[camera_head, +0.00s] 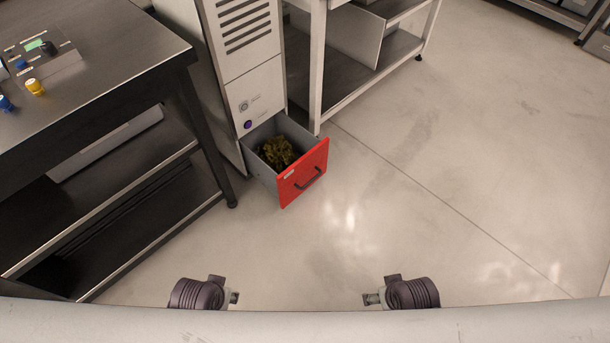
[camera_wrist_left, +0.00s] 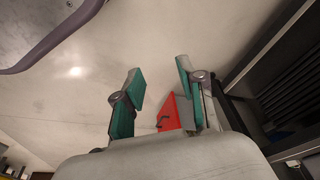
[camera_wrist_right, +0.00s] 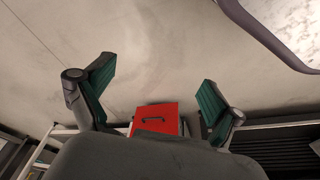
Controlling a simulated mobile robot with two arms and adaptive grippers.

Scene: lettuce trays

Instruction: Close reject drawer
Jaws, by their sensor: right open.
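The reject drawer (camera_head: 318,168) has a red front with a dark handle and stands pulled out at the bottom of a light grey cabinet (camera_head: 245,60). Dark yellow-green leafy matter (camera_head: 277,152) lies inside it. The red front also shows in the left wrist view (camera_wrist_left: 170,112) and in the right wrist view (camera_wrist_right: 157,112), between the fingers in each. My left gripper (camera_wrist_left: 158,92) is open and empty. My right gripper (camera_wrist_right: 152,85) is open and empty. Both are well apart from the drawer. In the head view only parts of my arms show at the bottom edge.
A dark metal table (camera_head: 120,60) with lower shelves stands at the left, with yellow and blue knobs on top. A white-framed shelf unit (camera_head: 318,70) stands right of the cabinet. The floor (camera_head: 430,200) in front and to the right is clear.

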